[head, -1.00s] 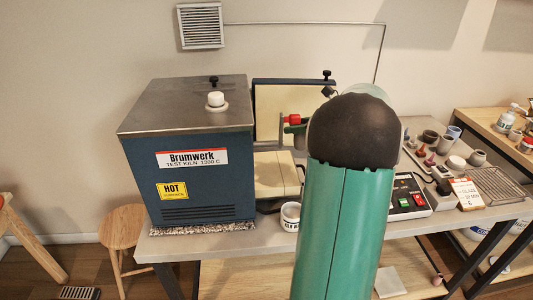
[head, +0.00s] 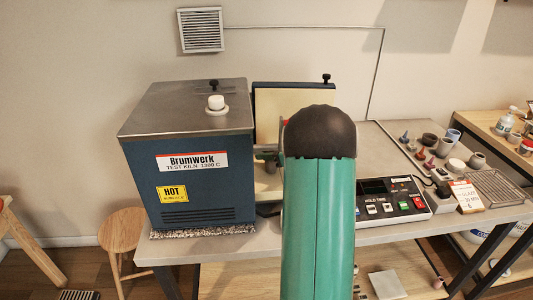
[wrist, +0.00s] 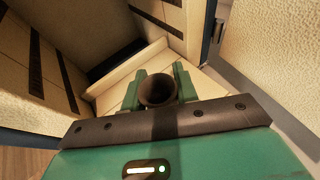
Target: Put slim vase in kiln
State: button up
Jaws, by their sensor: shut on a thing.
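The kiln (head: 190,155) is a dark blue box with a steel top, at the left of the table in the head view. Its door (head: 310,90) stands open at the back right, showing a pale lining. In the wrist view, my gripper (wrist: 157,88) is shut on the slim vase (wrist: 158,91), of which I see a dark, round open mouth between green fingers. Below and around it is the kiln's pale ledge (wrist: 112,82), with a dark chamber and slotted lining (wrist: 65,70) to the left. In the head view my arm hides the vase and most of the gripper.
A controller (head: 398,200) with buttons sits on the table right of my arm. A wooden stool (head: 122,232) stands left of the table.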

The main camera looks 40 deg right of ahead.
jog(key=shift+f, duration=0.1)
jog(key=o, duration=1)
jog(key=shift+r, duration=0.2)
jog(key=v, duration=1.2)
